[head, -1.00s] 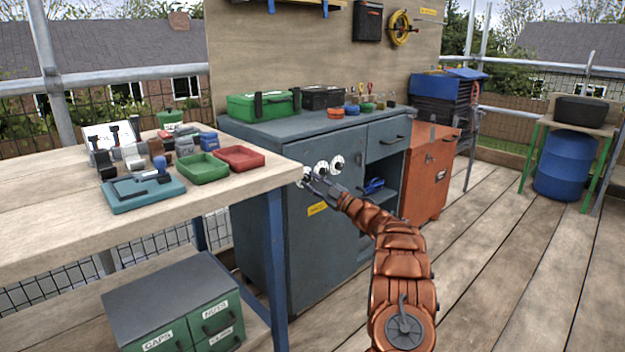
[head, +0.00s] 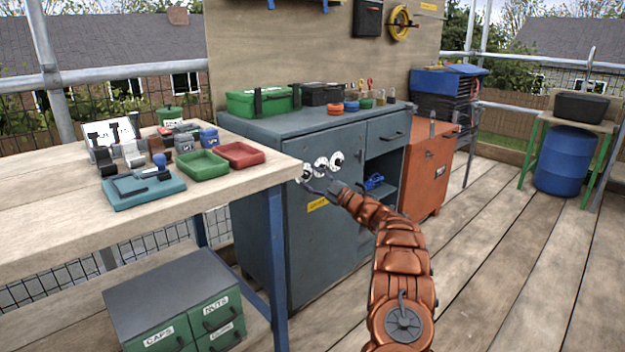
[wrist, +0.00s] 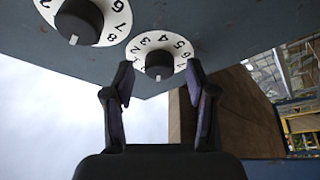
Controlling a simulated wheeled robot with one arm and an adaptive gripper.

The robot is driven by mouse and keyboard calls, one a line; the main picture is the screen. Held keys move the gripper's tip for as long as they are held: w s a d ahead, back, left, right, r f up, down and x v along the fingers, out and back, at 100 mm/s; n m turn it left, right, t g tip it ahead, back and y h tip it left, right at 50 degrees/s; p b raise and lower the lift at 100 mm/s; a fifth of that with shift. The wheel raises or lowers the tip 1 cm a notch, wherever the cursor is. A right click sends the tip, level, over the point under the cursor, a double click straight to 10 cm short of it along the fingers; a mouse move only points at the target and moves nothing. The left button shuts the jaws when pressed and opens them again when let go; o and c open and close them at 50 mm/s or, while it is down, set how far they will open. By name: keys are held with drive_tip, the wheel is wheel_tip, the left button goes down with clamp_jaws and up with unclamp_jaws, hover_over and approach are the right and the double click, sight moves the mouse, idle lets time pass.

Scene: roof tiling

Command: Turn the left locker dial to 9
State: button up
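The grey locker (head: 320,245) has a slanted row of three white-faced dials on its door. The left dial (head: 304,177) is partly hidden by my gripper in the head view. The middle dial (head: 321,167) and right dial (head: 337,158) are clear of it. In the wrist view, my gripper (wrist: 162,80) has its two fingers apart, one on each side of a dial's dark knob (wrist: 158,65). Gaps show beside the knob, and contact cannot be told. Digits from about 2 to 7 show on that dial; its setting is unclear. Another dial (wrist: 80,20) is at upper left.
A wooden workbench (head: 60,225) with trays and small tools stands left, its corner close to the dials. A yellow label (head: 317,204) is below them. An orange cabinet (head: 430,170) stands right of the locker.

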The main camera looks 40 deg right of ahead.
drive_tip(key=v, duration=1.2)
idle(0.6)
